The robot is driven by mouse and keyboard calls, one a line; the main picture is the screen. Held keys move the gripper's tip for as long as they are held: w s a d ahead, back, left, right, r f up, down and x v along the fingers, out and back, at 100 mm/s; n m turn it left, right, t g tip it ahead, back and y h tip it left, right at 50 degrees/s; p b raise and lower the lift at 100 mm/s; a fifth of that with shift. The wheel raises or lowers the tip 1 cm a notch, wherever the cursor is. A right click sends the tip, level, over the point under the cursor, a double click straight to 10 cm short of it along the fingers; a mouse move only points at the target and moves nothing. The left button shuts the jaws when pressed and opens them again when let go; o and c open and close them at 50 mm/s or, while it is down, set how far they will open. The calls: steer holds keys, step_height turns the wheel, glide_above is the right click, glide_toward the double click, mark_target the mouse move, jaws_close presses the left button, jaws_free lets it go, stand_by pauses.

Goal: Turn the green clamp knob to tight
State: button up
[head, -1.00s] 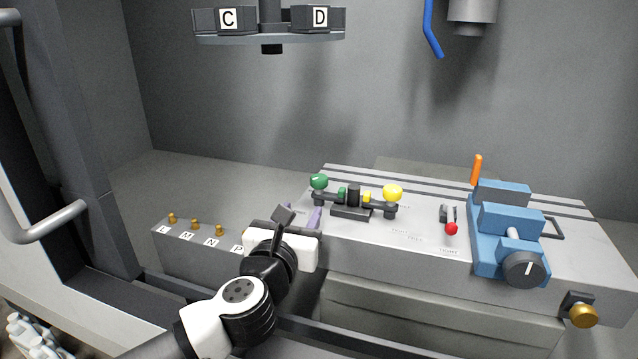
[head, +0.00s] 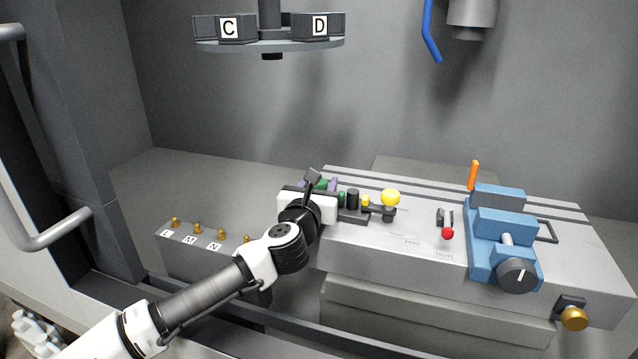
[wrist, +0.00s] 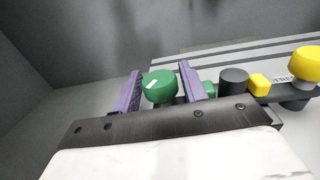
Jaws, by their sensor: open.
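The green clamp knob (wrist: 158,88) is a round green cap with a white mark on top. In the wrist view it sits between the two purple fingers of my gripper (wrist: 160,90), which is open, with a small gap seen at the left finger. In the head view my gripper (head: 318,184) is at the left end of the clamp, and the green knob (head: 322,183) is mostly hidden behind it. Whether the right finger touches the knob is hard to tell.
A yellow knob (head: 390,198) stands at the clamp's right end, with a black post (wrist: 233,80) between. A red-tipped lever (head: 447,233) and a blue vise (head: 505,228) with an orange handle (head: 474,175) are farther right. Brass pegs (head: 198,229) line the lower-left ledge.

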steer(key=shift+c, duration=0.2)
steer(key=c, duration=0.6)
steer(key=shift+a+m+h, duration=0.1)
steer(key=shift+m+h, duration=0.3)
steer(key=shift+h, duration=0.2)
steer(key=shift+c, duration=0.2)
steer(key=shift+m+g+h, duration=0.8)
steer(key=shift+m+h, duration=0.3)
steer(key=shift+h, duration=0.5)
steer(key=o, duration=0.7)
